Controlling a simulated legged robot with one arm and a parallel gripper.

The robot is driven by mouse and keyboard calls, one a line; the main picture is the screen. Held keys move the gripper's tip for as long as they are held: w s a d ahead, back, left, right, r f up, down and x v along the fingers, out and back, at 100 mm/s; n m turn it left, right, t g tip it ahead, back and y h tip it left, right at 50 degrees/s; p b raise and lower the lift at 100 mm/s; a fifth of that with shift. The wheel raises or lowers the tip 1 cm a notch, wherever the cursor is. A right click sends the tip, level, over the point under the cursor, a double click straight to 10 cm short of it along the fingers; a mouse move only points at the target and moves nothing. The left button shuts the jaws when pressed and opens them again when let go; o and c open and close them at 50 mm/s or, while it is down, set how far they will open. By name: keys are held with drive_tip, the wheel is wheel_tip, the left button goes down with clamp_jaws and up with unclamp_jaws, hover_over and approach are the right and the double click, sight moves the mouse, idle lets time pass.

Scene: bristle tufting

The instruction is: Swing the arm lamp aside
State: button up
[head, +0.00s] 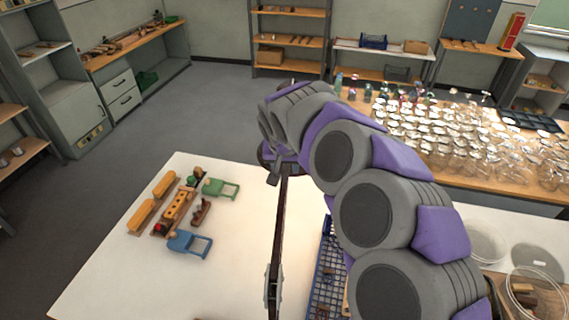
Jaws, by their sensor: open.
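The arm lamp (279,225) shows as a thin dark bar with a joint near the bottom edge of the head view. It runs up from there to my gripper. I cannot make out a lamp head; the upper end is partly hidden by my gripper. My gripper (275,172) is at the far end of my purple and grey arm, at the top of the bar. It is open. I cannot tell whether its fingers touch the bar or are around it.
A blue basket (325,270) is right of the bar. Many glasses (440,130) crowd the right-hand table. The table left of the bar is mostly clear.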

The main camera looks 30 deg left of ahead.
drive_tip(key=shift+a+f, duration=0.1)
drive_tip(key=shift+f, duration=0.05)
drive_tip(key=shift+c, duration=0.2)
clamp_jaws()
idle(0.4)
